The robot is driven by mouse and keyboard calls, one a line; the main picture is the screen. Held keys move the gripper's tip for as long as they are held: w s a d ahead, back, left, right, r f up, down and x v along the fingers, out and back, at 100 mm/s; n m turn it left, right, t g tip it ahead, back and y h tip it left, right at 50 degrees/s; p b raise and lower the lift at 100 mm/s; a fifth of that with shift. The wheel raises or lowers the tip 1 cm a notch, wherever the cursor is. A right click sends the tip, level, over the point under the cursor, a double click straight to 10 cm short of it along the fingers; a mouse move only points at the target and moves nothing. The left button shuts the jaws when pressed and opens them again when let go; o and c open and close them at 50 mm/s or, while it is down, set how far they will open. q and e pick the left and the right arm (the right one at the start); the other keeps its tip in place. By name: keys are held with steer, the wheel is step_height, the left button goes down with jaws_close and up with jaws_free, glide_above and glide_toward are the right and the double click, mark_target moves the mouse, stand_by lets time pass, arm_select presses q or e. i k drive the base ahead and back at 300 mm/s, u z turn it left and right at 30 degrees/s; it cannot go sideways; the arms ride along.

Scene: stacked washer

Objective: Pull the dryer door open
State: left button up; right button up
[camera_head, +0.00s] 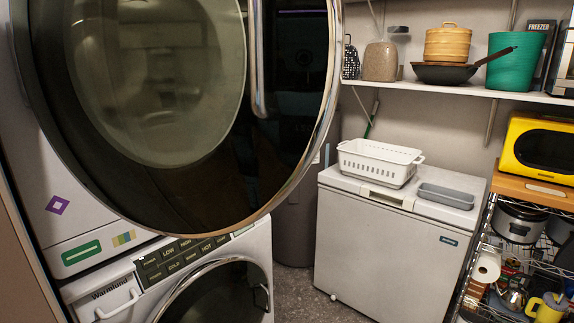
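The dryer is the upper unit of the stack at the left, with a white body (85,205). Its large round door (225,175) has a dark glossy face, a pale glass window (150,80) and a chrome rim. The door stands swung out from the body, and its right edge reaches past the side of the washer below. A vertical handle-like bar (257,60) shows on the door's right part. The door hides the dryer's opening, and its top is cut off by the frame. Neither of my grippers is in view.
The washer (120,295) with a button panel stands below. A white chest freezer (385,245) holds a white basket (380,160) and a grey tray (446,195). A wall shelf (460,88) and a wire rack (484,235) stand at the right. Grey floor (295,290) shows between washer and freezer.

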mark_target(184, 120)
steer(key=z, duration=1.5)
steer(key=i, duration=2.15)
steer(key=u, duration=4.5)
steer(key=i, duration=0.5)
steer(key=z, duration=0.15)
